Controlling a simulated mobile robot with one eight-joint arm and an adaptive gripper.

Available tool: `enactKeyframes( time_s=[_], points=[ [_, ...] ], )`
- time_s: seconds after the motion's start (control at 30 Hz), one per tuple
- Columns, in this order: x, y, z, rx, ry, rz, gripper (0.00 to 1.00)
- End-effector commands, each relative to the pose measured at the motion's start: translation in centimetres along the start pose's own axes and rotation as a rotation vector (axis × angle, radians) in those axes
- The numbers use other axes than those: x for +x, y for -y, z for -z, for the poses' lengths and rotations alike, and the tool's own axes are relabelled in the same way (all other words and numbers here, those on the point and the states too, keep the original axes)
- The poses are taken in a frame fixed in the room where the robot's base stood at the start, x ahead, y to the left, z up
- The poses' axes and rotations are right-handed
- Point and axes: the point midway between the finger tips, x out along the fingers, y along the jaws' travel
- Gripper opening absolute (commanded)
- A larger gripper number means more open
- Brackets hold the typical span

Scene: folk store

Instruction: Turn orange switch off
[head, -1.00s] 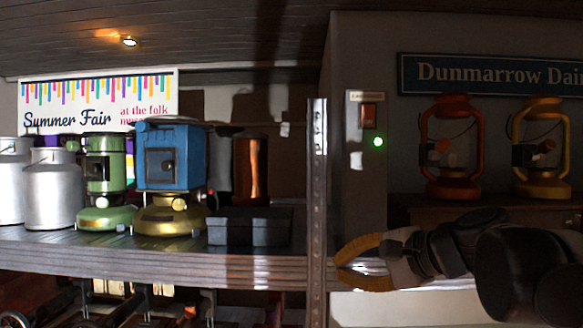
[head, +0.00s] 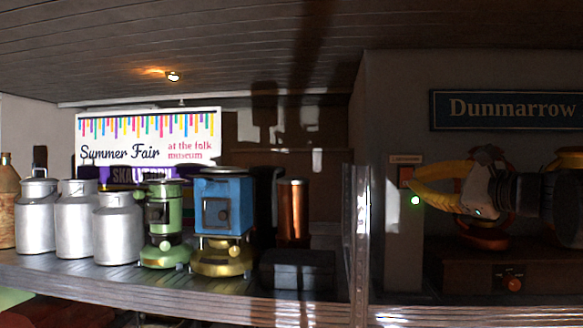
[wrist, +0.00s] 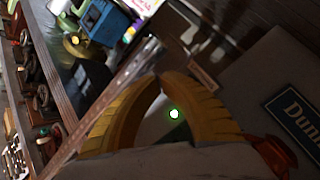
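The orange switch (head: 405,172) is on a pale upright panel below a small label (head: 406,159). Only part of it shows in the head view, with my fingers in front of its lower part. A lit green lamp (head: 415,200) sits just below it. My gripper (head: 408,184) has yellow ribbed fingers pointing left, their tips at the switch; I cannot tell whether they touch it. In the wrist view the fingertips (wrist: 160,77) come together, with the green lamp (wrist: 174,114) showing in the arch between the fingers. The switch is hidden there behind the tips.
A metal shelf post (head: 360,240) stands left of the panel. The shelf holds milk churns (head: 118,228), a green stove (head: 163,225), a blue stove (head: 223,208) and a black box (head: 298,270). A red lantern (head: 483,238) stands behind my arm, under the Dunmarrow sign (head: 505,109).

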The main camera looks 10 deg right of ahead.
Motion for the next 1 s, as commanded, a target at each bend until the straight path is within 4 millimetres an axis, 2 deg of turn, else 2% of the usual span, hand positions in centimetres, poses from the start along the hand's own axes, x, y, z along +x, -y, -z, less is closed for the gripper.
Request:
enactKeyframes(
  time_s=[0.33, 0.7, 1.0],
  points=[
    [0.8, 0.3, 0.4, -0.001, 0.001, -0.002, 0.00],
    [4.8, 2.5, 2.5, -0.002, 0.001, -0.003, 0.00],
    [6.8, 3.6, 3.6, -0.002, 0.000, -0.002, 0.00]
  ],
)
